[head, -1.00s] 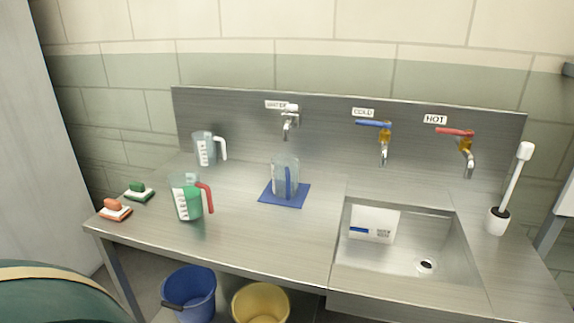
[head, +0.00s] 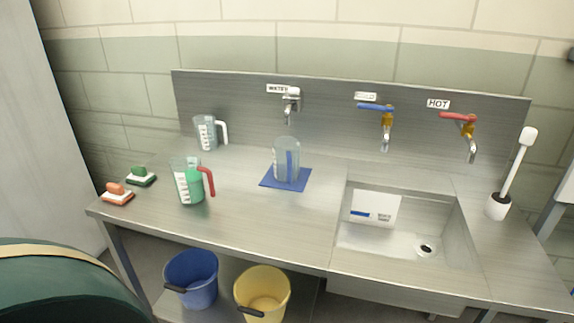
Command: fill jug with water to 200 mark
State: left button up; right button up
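Three clear jugs stand on the steel counter. A jug with a blue handle (head: 280,163) stands upright on a blue mat (head: 302,183), below and in front of the tap labelled WATER (head: 289,105). I see no stream from this tap, and I cannot tell whether the jug holds any water. A jug with a red handle (head: 185,178) stands at the front left, with a green area showing in it. A jug with a white handle (head: 206,133) stands at the back left. Neither of my grippers is in view.
A blue-lever COLD tap (head: 387,125) and red-lever HOT tap (head: 470,140) overhang the sink (head: 400,245). A white brush (head: 510,175) stands right. Two scrubbing brushes (head: 117,194) lie left. A blue bucket (head: 192,280) and yellow bucket (head: 263,290) sit below.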

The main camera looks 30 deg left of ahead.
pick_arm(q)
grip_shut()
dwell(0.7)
